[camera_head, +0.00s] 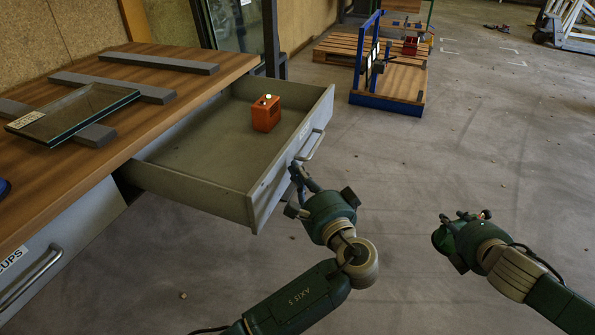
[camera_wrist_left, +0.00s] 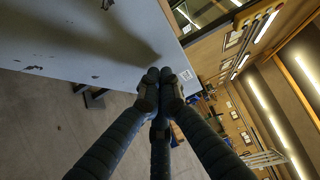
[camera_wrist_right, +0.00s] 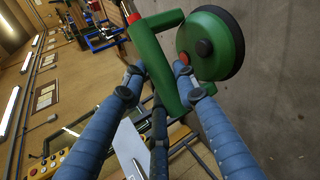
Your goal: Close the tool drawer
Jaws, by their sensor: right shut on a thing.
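The grey tool drawer (camera_head: 257,199) is pulled out from under the wooden bench top. Its bar handle (camera_head: 312,146) is on the front panel. My left gripper (camera_head: 297,174) is close to the front panel, near the handle's lower end. I cannot tell whether it touches. In the left wrist view its fingertips (camera_wrist_left: 158,76) are together and empty, with a pale panel (camera_wrist_left: 90,35) beside them. My right gripper (camera_head: 465,216) is off to the right, away from the drawer. In the right wrist view (camera_wrist_right: 158,78) it is shut on a green tool (camera_wrist_right: 158,55) with a round disc.
An orange box (camera_head: 266,113) stands in the drawer. A glass pane (camera_head: 75,109) lies on grey bars on the bench top (camera_head: 145,115). A lower drawer labelled CUPS (camera_head: 50,250) is at left.

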